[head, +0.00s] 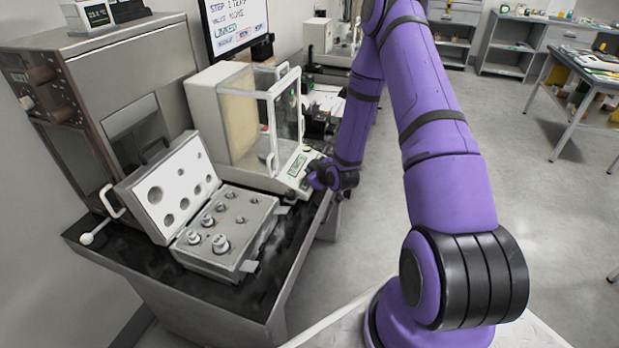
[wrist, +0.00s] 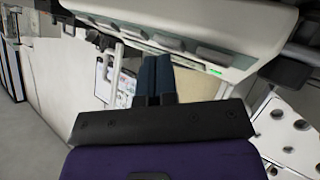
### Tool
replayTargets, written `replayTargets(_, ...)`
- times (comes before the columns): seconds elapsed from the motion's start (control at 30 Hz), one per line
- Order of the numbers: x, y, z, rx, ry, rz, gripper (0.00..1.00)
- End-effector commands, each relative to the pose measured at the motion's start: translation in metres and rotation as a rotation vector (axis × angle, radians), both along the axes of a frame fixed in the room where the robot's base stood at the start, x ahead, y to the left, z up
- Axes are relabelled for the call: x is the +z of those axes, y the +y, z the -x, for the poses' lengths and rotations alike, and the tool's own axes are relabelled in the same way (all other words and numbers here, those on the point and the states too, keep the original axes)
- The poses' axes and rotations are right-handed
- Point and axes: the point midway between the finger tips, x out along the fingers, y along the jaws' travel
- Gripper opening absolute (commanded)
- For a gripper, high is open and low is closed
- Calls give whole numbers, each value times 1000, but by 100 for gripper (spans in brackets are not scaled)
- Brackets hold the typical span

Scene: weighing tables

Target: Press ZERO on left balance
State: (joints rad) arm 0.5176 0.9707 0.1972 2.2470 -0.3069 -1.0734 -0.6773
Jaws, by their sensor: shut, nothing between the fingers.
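The left balance (head: 222,115) is a cream box with a glass draft shield, standing on the dark-topped table. Its sloping front panel (head: 297,168) has a small greenish display and faces my gripper. In the wrist view the panel (wrist: 190,35) crosses the top, with several grey keys along its edge and a small green light. I cannot read which key is ZERO. My gripper (wrist: 158,60) is shut and empty; its two blue fingers lie together, with tips close to the panel's edge by the keys. I cannot tell whether they touch. In the head view my wrist largely hides the fingers.
An open weight case (head: 245,265) with several metal weights stands in front of the balance. A metal oven (head: 95,95) is at left and a monitor (head: 238,25) behind. Another balance (head: 318,38) stands farther back.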

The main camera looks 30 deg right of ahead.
Motion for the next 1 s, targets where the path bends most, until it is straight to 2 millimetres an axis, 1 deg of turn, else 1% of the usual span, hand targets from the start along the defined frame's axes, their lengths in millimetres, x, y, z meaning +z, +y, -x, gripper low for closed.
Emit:
replayTargets(0.37, -4, 1, -1, 0, 0, 0, 0)
replayTargets(0.67, -3, 1, -1, 0, 0, 0, 0)
replayTargets(1.0, 9, -2, 3, 0, -1, 0, 0)
